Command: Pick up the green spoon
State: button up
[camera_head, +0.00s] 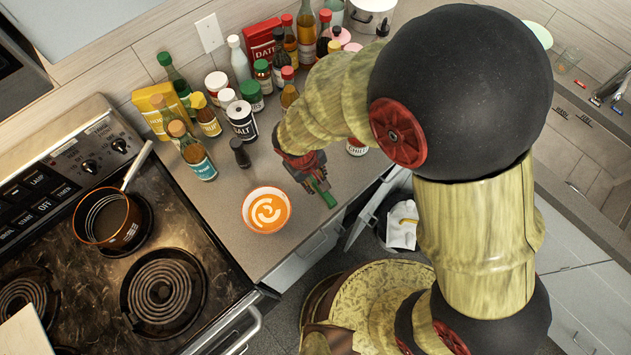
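A small green piece (326,195), which looks like part of the green spoon, shows right at the fingertips of my gripper, near the counter's front edge. The rest of it is hidden by the gripper. My gripper (312,182) points down over the counter, right of the bowl. Its fingers are small and partly covered by my arm, so I cannot tell whether they are open or shut on the green piece, or whether that piece is raised off the counter.
A bowl with orange and white contents (267,211) stands left of my gripper. Several bottles, jars and boxes, including a salt container (242,121), crowd the counter (222,215) behind. A coil stove (200,240) with a saucepan (108,220) is at left. A cabinet door stands open below.

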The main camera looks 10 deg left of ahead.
jog(key=f, duration=0.3)
jog(key=d+f, duration=0.1)
jog(key=shift+w+f+b, duration=0.25)
jog(key=shift+f+b, duration=0.1)
jog(key=shift+b, duration=0.05)
jog(key=shift+c, duration=0.7)
jog(key=shift+r, duration=0.1)
grip_shut()
